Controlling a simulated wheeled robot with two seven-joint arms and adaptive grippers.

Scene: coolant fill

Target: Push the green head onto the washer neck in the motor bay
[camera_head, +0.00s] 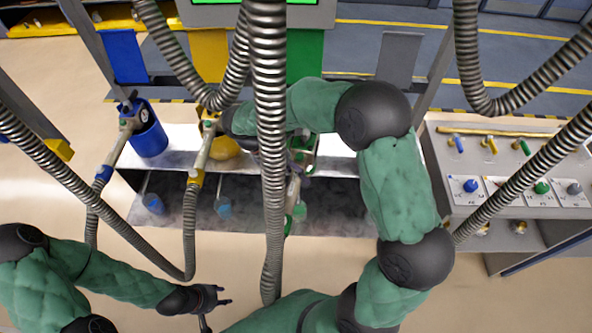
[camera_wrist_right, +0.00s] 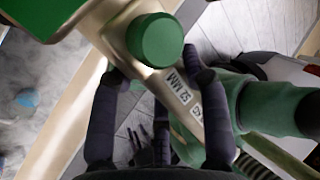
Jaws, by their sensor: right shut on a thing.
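The green head shows in the right wrist view as a pale metal body with a green round end (camera_wrist_right: 155,40) and a label reading "52 MM". My right gripper (camera_wrist_right: 150,75) is shut on its body, one finger on each side. In the head view my right arm reaches over the middle of the bay, and a hanging hose partly hides the gripper and the head there. A green part (camera_head: 300,210) shows low beside the hose. I cannot make out the washer neck or whether the head touches it. My left gripper (camera_head: 222,296) is open and empty at the lower left.
A blue head (camera_head: 128,118) sits by a blue canister (camera_head: 149,138), and a yellow head (camera_head: 205,145) by a yellow one. Ribbed hoses (camera_head: 272,120) hang across the view. A grey bench (camera_head: 480,160) with coloured knobs stands right. Pale floor lies open in front.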

